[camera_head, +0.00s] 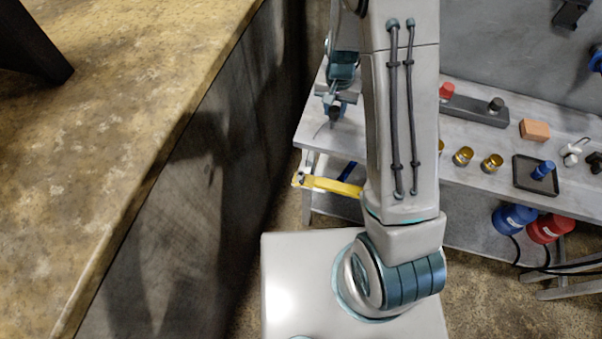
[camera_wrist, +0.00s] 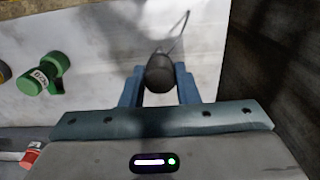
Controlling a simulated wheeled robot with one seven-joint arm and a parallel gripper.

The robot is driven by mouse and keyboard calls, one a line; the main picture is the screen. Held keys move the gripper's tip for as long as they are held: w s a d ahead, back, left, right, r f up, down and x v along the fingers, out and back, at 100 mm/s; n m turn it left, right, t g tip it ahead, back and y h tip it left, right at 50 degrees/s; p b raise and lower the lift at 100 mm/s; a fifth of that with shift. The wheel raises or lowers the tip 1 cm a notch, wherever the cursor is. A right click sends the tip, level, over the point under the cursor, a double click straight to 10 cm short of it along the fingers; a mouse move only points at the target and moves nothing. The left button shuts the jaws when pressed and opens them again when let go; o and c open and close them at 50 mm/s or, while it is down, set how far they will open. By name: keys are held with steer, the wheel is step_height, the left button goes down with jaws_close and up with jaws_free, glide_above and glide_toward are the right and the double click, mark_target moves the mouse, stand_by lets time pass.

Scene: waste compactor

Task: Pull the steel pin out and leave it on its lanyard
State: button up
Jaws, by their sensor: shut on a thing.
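My gripper (camera_wrist: 158,90) is shut on a dark grey, round-ended piece (camera_wrist: 160,72), which sits between the two blue-grey fingers in the wrist view. A thin dark cord (camera_wrist: 184,22) loops up and away from behind it. I cannot tell for sure whether this piece is the steel pin's head, and any shaft or hole is hidden. In the head view my gripper (camera_head: 337,108) is beside my arm, low at the left end of the grey workbench, with a small dark thing at its fingertips.
The workbench (camera_head: 558,202) carries brass cups (camera_head: 463,156), a black tray (camera_head: 520,180) and an orange block (camera_head: 534,130). A yellow bar (camera_head: 330,186) sticks out below it. A green labelled part (camera_wrist: 40,78) is left in the wrist view. A stone-topped counter (camera_head: 110,120) stands left.

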steer(key=shift+f, duration=0.2)
steer(key=o, duration=1.1)
steer(key=shift+c, duration=0.2)
step_height(320, 180, up, 14)
steer(key=f+b, duration=0.1)
steer(key=b, duration=0.1)
steer(key=s+d+r+n+t, duration=0.1)
steer(key=s+r, duration=0.3)
steer(key=s, duration=0.6)
steer(key=s+d+r+n+t, duration=0.1)
steer(key=s+r+n+t, duration=0.1)
steer(key=s, duration=0.9)
steer(key=shift+s+d+r+n+t+b, duration=0.2)
steer(key=shift+r+n+t+b, duration=0.25)
steer(key=shift+r, duration=0.9)
